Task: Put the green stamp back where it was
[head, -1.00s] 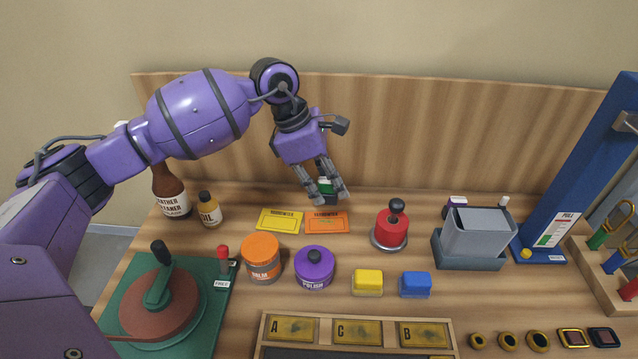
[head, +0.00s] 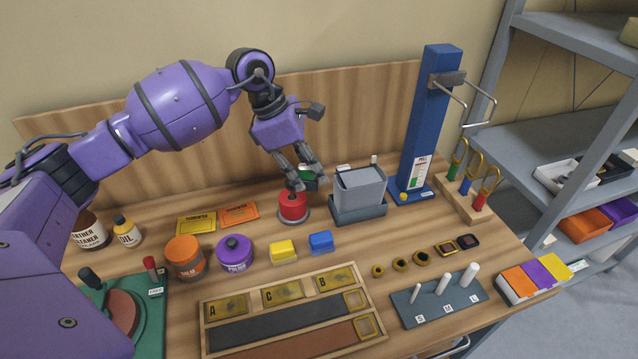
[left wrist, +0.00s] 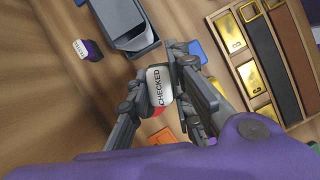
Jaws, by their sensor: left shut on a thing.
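The green stamp (head: 308,176) is between the fingertips of my left gripper (head: 307,181), which is shut on it. In the head view it is held above the back of the bench, close behind the red knobbed piece and left of the grey bin. In the left wrist view its pale end reading CHECKED (left wrist: 157,88) faces the camera between the fingers. Another stamp, purple with a white label (left wrist: 88,48), stands beyond the bin in the left wrist view; the bin largely hides it in the head view. My right gripper is not in view.
The red piece (head: 293,207) stands just in front of my gripper. The grey bin (head: 360,188) is to its right, then the blue post (head: 432,120). Yellow (head: 196,223) and orange (head: 240,214) cards lie to the left. The shelf unit (head: 580,110) is at the right.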

